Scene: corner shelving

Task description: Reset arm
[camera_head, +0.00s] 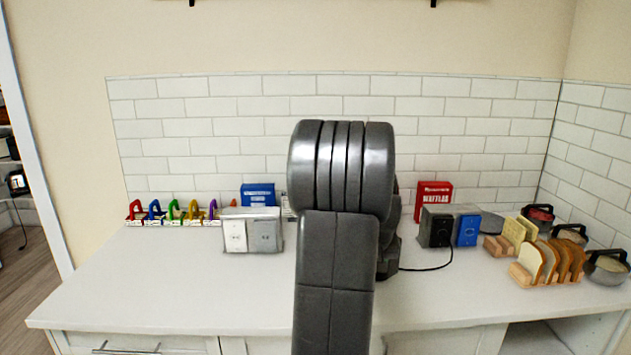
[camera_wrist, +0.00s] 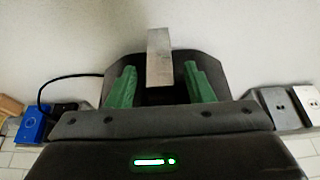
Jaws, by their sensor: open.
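My arm (camera_head: 337,230) stands folded up in the middle of the head view, in front of the counter. Its dark grey links hide my gripper in that view. In the wrist view my gripper (camera_wrist: 159,70) is open, with its two green fingers apart. A grey, flat-faced block (camera_wrist: 159,45) shows between and beyond the fingers; I cannot tell whether it is part of my gripper or a separate thing. No object is clearly held by the fingers. The pale counter surface fills the background beyond them.
The white counter (camera_head: 150,285) has free room at front left. White and grey boxes (camera_head: 252,232) stand left of my arm; black and blue boxes (camera_head: 448,228) stand right. Bread slices (camera_head: 550,262), pots (camera_head: 606,265) and coloured hooked things (camera_head: 172,212) line the sides.

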